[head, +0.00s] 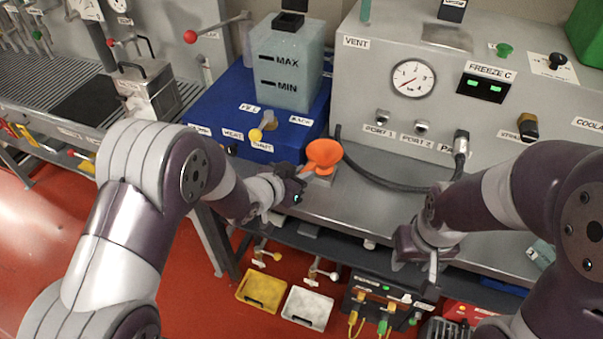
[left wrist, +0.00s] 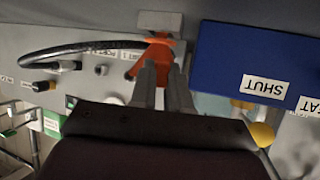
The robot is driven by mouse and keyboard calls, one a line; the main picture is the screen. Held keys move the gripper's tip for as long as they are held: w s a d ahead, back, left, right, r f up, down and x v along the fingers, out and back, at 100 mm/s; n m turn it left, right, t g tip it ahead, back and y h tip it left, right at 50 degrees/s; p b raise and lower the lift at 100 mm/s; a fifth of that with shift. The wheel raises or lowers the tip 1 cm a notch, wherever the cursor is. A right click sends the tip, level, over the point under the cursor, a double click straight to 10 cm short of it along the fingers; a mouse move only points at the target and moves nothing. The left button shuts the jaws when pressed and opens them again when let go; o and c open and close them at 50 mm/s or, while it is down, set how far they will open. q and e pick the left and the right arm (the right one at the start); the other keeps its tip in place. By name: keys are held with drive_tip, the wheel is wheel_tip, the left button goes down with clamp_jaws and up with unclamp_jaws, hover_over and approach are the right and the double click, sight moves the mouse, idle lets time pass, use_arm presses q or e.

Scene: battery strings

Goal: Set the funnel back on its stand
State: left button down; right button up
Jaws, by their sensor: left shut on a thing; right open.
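The orange funnel (head: 323,152) is at the front of the grey bench, just right of the blue base, with its wide mouth up. My left gripper (head: 301,171) is shut on it from the left. In the left wrist view the funnel (left wrist: 158,52) shows at the fingertips (left wrist: 163,70). A small grey block (left wrist: 160,21), which looks like the stand, is close to the funnel there; in the head view it (head: 326,176) is mostly hidden below the funnel. I cannot tell whether they touch. My right gripper (head: 430,282) is open and empty at the bench's front edge.
A blue base (head: 290,150) with a clear MAX/MIN tank (head: 287,70) stands left of the funnel. A grey panel with a gauge (head: 412,79) stands behind. A black hose (head: 370,176) curves along the bench right of the funnel. Yellow (head: 262,291) and white trays (head: 307,307) sit below.

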use_arm(q)
drive_tip(key=shift+f, duration=0.4)
drive_tip(key=c, duration=1)
unclamp_jaws()
drive_tip(key=v, duration=1.3)
drive_tip(key=s+a+f+n+g+y, duration=0.2)
drive_tip(key=s+a+f+g+y, duration=0.1)
drive_tip(key=a+y, duration=0.15)
drive_tip(key=s+a+f+n+g+y, duration=0.2)
drive_tip(key=s+a+f+y, duration=0.1)
drive_tip(key=a, duration=0.3)
drive_tip(key=shift+s+d+r+n+g+p, duration=0.1)
drive_tip(key=shift+s+d+r+n+g, duration=0.2)
drive_tip(key=shift+s+r+n+g, duration=0.35)
drive_tip(key=shift+s+d+r+n+g+p, duration=0.15)
drive_tip(key=shift+s+d+r+n+g, duration=0.15)
drive_tip(key=shift+s+g, duration=0.6)
drive_tip(key=shift+s+d+r+n+g+p, duration=0.1)
drive_tip(key=shift+s+d+r+n+g, duration=0.3)
drive_tip(key=shift+s, duration=0.65)
